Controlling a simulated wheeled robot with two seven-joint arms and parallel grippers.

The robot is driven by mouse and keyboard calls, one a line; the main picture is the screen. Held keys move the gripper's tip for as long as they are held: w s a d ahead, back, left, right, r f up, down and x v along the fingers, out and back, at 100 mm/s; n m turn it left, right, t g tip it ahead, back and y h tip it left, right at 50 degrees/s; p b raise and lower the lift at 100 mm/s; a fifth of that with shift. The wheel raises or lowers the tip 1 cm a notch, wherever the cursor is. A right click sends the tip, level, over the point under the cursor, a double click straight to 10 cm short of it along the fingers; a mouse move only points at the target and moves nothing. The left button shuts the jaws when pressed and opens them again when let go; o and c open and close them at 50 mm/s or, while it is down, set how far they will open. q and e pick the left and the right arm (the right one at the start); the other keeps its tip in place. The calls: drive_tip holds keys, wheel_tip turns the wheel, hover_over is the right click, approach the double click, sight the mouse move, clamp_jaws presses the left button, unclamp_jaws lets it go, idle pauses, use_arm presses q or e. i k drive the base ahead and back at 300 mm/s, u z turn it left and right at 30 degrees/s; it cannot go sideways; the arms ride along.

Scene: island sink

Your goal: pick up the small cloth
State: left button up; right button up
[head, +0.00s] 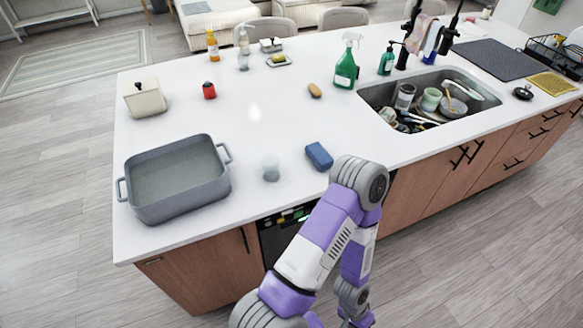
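A small pinkish cloth (420,32) hangs beside the black faucet (450,28) at the far side of the sink, at the upper right of the head view. A blue and white item (433,39) is right next to it, partly overlapping; I cannot tell whether it is a second cloth. One of my arms shows at the bottom middle, bent, with its elbow near the counter's front edge and its forearm pointing down. It is far from the cloth. Neither gripper shows in the head view.
The sink (458,107) holds dishes and cutlery. The middle counter is mostly clear.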

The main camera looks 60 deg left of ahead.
sight(319, 155)
drive_tip(key=u, duration=1.05)
